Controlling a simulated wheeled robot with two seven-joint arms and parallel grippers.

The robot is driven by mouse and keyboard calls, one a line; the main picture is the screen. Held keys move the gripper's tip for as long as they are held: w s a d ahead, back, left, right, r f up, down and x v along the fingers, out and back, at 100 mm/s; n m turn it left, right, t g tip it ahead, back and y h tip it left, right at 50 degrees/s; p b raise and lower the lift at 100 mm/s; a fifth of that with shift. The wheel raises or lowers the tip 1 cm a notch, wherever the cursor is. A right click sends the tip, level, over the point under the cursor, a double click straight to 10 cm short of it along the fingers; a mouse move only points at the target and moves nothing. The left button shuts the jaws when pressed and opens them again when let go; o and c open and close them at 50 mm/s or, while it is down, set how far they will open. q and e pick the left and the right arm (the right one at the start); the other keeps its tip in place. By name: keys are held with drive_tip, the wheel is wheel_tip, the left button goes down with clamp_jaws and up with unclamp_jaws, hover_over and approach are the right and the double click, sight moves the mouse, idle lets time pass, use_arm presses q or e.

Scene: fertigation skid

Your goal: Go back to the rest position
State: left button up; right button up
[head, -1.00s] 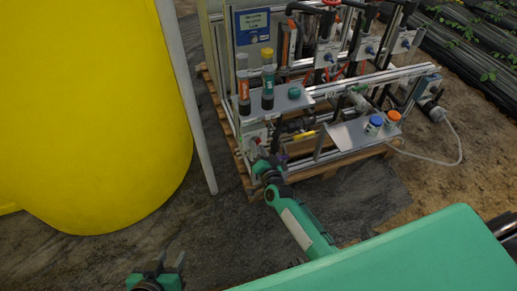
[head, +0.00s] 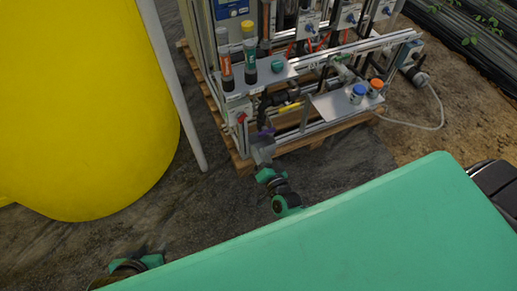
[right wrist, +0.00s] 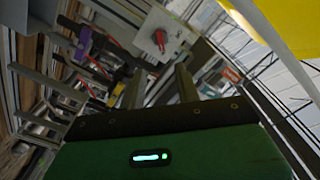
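My right gripper (head: 263,152) is at the front left corner of the skid (head: 240,140), low down near a small purple part (head: 266,132). I cannot tell if it touches the frame. In the right wrist view its two grey fingers (right wrist: 160,85) stand apart with nothing seen between them, in front of a panel with a red knob (right wrist: 158,38). My left gripper (head: 135,266) is low at the left in the head view, partly hidden behind my green body. Its fingers cannot be made out.
A large yellow tank (head: 80,110) and a grey post (head: 172,90) stand to the left. A pale hose (head: 425,127) lies right. Ground before the skid is clear.

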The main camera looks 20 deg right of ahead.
idle(0.4)
